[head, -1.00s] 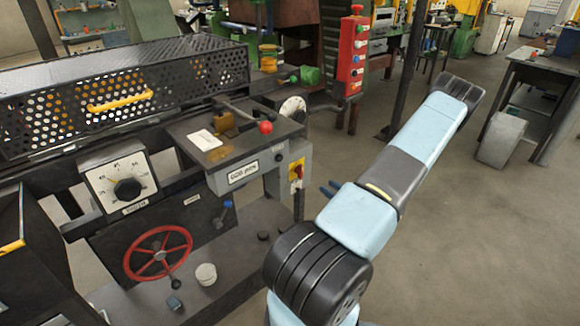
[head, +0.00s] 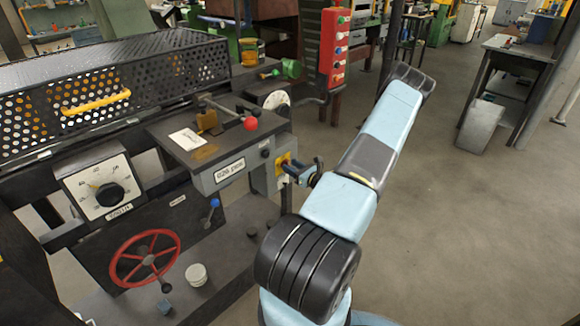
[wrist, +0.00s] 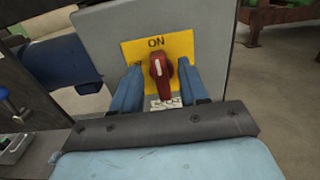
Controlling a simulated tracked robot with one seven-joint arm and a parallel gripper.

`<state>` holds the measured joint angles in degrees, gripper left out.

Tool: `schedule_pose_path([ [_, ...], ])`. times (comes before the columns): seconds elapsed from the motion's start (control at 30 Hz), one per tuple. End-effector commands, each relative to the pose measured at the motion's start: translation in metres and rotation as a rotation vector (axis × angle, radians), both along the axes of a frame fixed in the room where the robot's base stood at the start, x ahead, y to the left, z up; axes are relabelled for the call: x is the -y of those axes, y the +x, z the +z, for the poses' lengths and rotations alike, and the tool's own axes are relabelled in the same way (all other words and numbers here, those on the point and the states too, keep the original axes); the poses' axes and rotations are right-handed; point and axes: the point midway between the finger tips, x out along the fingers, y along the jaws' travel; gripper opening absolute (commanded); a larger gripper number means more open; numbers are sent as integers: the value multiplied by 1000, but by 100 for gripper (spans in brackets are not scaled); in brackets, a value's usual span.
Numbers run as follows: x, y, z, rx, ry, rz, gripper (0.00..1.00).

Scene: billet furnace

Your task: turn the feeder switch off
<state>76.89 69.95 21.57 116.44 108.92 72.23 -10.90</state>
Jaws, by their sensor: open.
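The feeder switch (wrist: 162,70) is a dark red rotary knob on a yellow plate (wrist: 130,50) marked ON. Its handle stands upright and its white mark points up at the word ON. In the head view the yellow plate (head: 281,162) is on the end face of the grey box and partly hidden by my gripper (head: 292,168). In the wrist view my gripper (wrist: 160,72) is open, with one blue finger on each side of the knob. I cannot tell whether either finger touches it. The lower part of the plate is partly hidden.
A lever with a red ball (head: 250,124) sits above the switch on the grey box. A red handwheel (head: 145,257) and a dial (head: 105,190) are to the left. A red button panel (head: 335,48) stands behind.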

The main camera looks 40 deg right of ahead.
Motion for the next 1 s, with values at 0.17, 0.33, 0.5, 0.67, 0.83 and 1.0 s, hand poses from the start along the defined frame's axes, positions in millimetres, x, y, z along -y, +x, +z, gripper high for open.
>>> schedule_pose_path([
  [0.17,-2,13,0,-1,-1,2,44],
  [0.33,-2,16,0,0,0,1,44],
  [0.5,-2,16,0,0,0,1,44],
  [0.67,-2,16,0,0,-1,1,28],
  [0.83,-2,16,0,0,-1,1,12],
  [1.0,-2,15,0,0,-1,1,0],
])
